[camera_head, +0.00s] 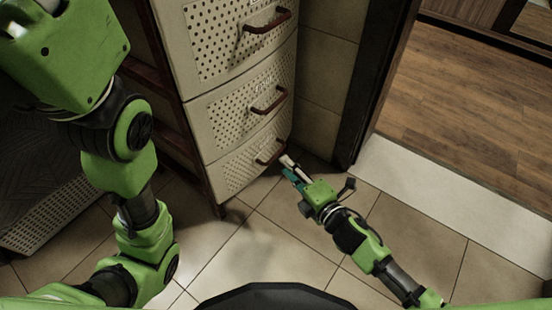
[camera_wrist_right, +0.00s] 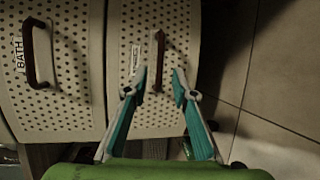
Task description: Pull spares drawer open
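A cream drawer cabinet with perforated fronts and dark red-brown handles stands at the top middle of the head view. The lowest drawer (camera_head: 238,170) has a handle (camera_head: 271,151) and looks closed. Its label is too small to read, so I cannot confirm it is the spares drawer. My right gripper (camera_head: 287,166) is at that handle. In the right wrist view my right gripper (camera_wrist_right: 160,80) is open, with its teal fingers on either side of the handle (camera_wrist_right: 159,48); contact cannot be told. My left arm shows at the left, but its gripper is out of frame.
The drawer above (camera_head: 240,108) looks closed; a drawer labelled BATH (camera_wrist_right: 60,85) shows in the wrist view. A perforated basket (camera_head: 45,222) is at the left. Tiled floor (camera_head: 262,250) in front of the cabinet is clear. A dark door frame (camera_head: 378,85) stands to the right.

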